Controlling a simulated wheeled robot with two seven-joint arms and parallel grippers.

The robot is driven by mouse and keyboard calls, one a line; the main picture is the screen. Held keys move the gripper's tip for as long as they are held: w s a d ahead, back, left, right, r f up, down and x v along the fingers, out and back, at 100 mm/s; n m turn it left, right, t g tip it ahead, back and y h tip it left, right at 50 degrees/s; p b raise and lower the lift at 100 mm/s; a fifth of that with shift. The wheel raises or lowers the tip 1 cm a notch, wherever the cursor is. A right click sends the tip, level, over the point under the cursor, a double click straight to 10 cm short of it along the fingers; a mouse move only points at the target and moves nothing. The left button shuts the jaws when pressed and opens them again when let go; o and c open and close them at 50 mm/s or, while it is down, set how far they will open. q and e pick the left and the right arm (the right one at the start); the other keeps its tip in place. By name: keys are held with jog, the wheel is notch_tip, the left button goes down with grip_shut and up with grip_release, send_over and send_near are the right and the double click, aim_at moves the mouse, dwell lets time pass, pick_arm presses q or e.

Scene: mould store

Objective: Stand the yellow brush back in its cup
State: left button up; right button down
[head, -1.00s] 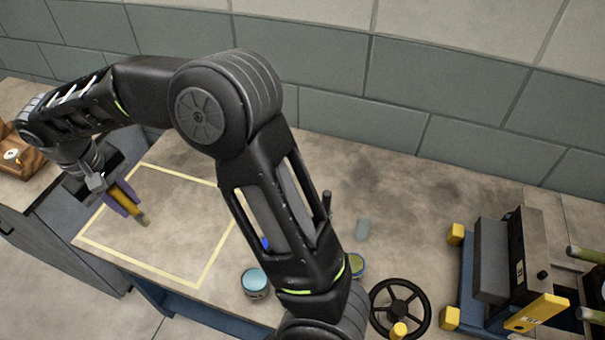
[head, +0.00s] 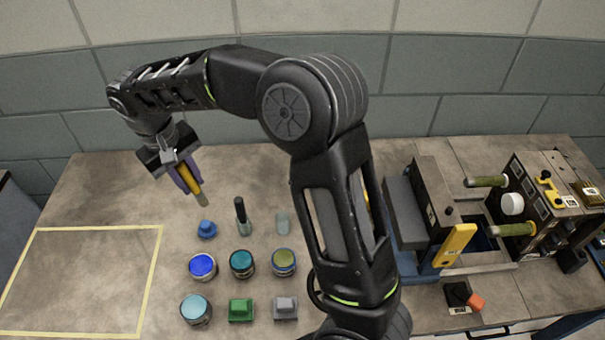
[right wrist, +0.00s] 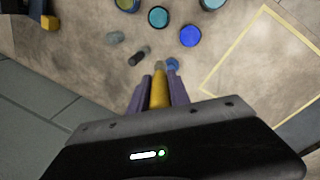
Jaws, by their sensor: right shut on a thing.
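My right gripper (head: 187,178) is shut on the yellow brush (head: 196,191), its purple fingers on either side. The brush points down and to the right, tilted, above the worktop behind the rows of small items. The brush (right wrist: 158,92) also shows between the fingers in the right wrist view. A small grey-green cup (head: 282,223) stands to the right of the brush and looks empty, though its inside is not clear. A dark-handled tool (head: 241,213) stands upright in a similar holder between them. My left gripper is out of view.
A blue knobbed piece (head: 207,229) lies just below the brush. Several paint pots, such as a blue one (head: 202,266), plus a green block (head: 241,309) and a grey block (head: 285,306), stand in front. The taped square (head: 158,262) is bare. A machine (head: 421,215) stands right.

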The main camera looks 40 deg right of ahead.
jog(key=shift+d, duration=0.1)
jog(key=shift+d, duration=0.1)
jog(key=s+d+f+m+y+b, duration=0.1)
jog(key=s+d+f+m+b, duration=0.1)
jog(key=d, duration=0.7)
jog(key=s+d+f+m+b, duration=0.2)
jog(key=s+d+f+m, duration=0.2)
jog(key=s+d+m, duration=0.2)
jog(key=d+m, duration=0.2)
jog(key=shift+d+f+y, duration=0.15)
jog(key=shift+d+y, duration=0.25)
notch_tip(320, 180, down, 12)
jog(key=b, duration=0.8)
jog(key=shift+r+b, duration=0.25)
jog(key=shift+b, duration=0.05)
